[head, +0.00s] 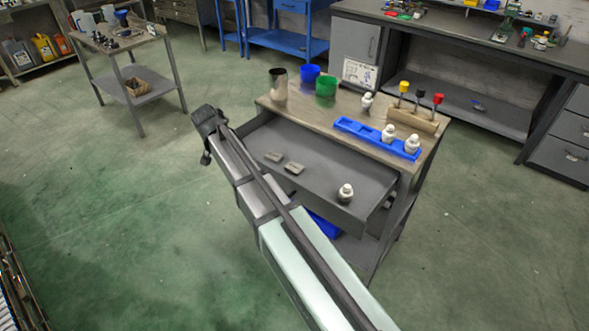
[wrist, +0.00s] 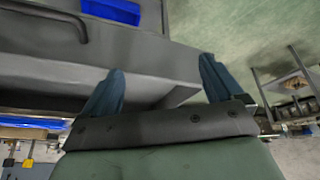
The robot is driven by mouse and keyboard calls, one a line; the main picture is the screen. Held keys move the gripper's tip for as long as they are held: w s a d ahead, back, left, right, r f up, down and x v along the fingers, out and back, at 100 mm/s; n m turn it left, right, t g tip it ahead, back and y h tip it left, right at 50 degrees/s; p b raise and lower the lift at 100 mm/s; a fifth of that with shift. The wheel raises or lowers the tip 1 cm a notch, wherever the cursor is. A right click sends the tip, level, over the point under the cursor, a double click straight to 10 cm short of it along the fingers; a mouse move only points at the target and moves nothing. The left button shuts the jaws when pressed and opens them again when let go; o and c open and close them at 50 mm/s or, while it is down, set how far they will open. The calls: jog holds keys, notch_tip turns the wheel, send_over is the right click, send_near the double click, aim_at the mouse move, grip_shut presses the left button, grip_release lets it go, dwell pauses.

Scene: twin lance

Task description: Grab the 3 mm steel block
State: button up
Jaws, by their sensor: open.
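Two small grey blocks lie in the open drawer (head: 320,165) of the workbench: one at the left (head: 274,157) and one just right of it (head: 294,169). I cannot tell which is the 3 mm steel block. My gripper (wrist: 162,72) is open and empty in the wrist view, with its two blue-grey fingers apart. In the head view the dark end of my arm is beyond the drawer's left end, apart from the blocks. The wrist view shows the drawer's grey outer side (wrist: 150,60) but no block.
A white fitting (head: 346,193) stands in the drawer's right part.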

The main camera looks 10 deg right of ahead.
jog(key=w+d+r+m+g, duration=0.1)
jog(key=d+m, duration=0.1)
jog(key=d, duration=0.4)
jog(key=w+d+r+m+g, duration=0.1)
jog(key=d+r+m+g, duration=0.1)
jog(key=d, duration=0.4)
jog(key=r+m+g+y, duration=0.2)
send_over(295, 167)
notch_tip(295, 167, down, 7)
jog(key=shift+s+f, duration=0.15)
jog(key=shift+w+f, duration=0.2)
jog(key=shift+f, duration=3.15)
jog(key=c, duration=1.4)
